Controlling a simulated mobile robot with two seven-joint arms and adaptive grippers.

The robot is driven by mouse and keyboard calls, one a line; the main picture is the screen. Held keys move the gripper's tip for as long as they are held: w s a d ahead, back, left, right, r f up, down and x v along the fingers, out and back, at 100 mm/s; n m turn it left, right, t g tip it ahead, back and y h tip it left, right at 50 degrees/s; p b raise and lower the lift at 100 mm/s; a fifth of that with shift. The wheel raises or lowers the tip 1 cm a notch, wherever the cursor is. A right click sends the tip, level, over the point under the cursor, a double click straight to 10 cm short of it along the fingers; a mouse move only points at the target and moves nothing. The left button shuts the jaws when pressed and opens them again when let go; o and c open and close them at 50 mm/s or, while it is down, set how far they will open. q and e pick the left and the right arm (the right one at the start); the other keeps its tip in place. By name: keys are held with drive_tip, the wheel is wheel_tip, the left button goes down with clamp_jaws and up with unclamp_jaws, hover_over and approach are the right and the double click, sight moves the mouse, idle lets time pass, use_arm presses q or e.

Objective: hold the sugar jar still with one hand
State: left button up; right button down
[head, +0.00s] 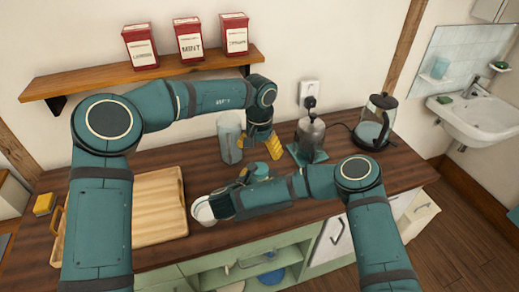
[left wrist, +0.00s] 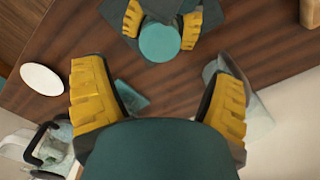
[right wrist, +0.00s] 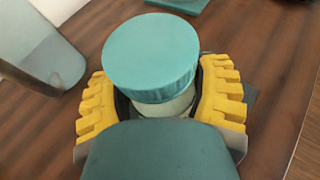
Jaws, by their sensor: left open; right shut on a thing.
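The sugar jar is a pale jar with a round teal lid; the lid shows in the head view (head: 260,170), in the left wrist view (left wrist: 160,42) and largest in the right wrist view (right wrist: 150,55). My right gripper (right wrist: 158,95) is shut around the jar's body below the lid, a yellow finger on each side. The jar stands upright, its lower part hidden by the gripper. My left gripper (left wrist: 157,78) is open and empty, pointing down near the jar, apart from the lid; in the head view its yellow fingers are just behind the lid.
A clear glass container (head: 230,140) stands close behind the jar. A metal pot (head: 310,133) on a teal mat and a glass kettle (head: 375,122) are to the right. Red tins (head: 188,40) line the shelf.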

use_arm(q)
drive_tip(key=shift+f, duration=3.95)
drive_tip(key=c, duration=1.3)
drive_tip(key=n, duration=0.6)
drive_tip(key=shift+n, duration=0.4)
drive_tip(key=o, duration=1.2)
drive_tip(key=shift+o, duration=0.2)
drive_tip(key=shift+r, duration=0.1)
